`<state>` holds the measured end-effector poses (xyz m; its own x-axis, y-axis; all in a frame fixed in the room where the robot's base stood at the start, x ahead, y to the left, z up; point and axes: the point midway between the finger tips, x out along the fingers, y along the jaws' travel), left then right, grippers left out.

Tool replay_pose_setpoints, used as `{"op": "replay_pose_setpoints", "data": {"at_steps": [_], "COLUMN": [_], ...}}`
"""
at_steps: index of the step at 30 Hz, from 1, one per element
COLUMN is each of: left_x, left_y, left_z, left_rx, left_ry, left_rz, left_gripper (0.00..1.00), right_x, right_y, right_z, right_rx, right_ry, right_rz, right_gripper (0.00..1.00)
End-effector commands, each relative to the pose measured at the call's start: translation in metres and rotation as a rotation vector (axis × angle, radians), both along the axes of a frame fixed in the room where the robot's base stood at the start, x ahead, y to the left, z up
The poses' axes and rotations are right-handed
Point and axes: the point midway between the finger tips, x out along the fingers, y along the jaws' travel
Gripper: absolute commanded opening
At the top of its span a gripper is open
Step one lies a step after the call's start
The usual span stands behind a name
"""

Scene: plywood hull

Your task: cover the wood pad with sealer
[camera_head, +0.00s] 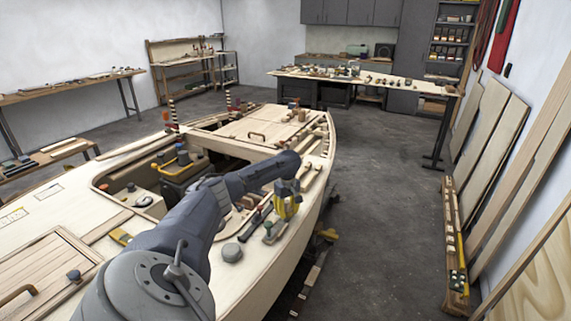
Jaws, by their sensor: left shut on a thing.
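My left arm reaches up from the bottom over the pale plywood boat deck (265,272). My left gripper (287,192) is at the deck's right side, pointing down. It is small and partly merged with a yellow and grey item (288,208) at its fingers. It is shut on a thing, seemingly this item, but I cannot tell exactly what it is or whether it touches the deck. I cannot surely pick out the wood pad or a sealer container; part of the deck is hidden behind my arm. My right gripper is out of view.
An open hatch (125,183) holds a dark toolbox (185,175). The deck's right edge drops to the floor (385,220). Boards (490,130) lean on the right wall.

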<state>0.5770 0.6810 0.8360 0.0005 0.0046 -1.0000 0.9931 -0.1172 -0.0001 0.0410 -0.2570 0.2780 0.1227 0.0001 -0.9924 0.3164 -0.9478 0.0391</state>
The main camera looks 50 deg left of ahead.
Motion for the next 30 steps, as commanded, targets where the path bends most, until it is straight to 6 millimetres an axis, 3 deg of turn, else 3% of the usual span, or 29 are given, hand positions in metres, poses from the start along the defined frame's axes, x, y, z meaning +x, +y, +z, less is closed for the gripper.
{"op": "replay_pose_setpoints", "data": {"at_steps": [16,30], "left_x": [0.03,0.034], "left_y": [0.012,0.014], "left_z": [0.0,0.002], "left_rx": [-0.002,-0.001], "left_ry": [0.0,0.0], "left_rz": [0.002,0.0], "left_gripper": [0.03,0.03], "right_x": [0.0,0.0], "right_y": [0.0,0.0], "right_z": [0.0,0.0], "right_rx": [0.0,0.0], "right_ry": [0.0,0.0], "right_rz": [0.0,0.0], "right_gripper": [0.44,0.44]}}
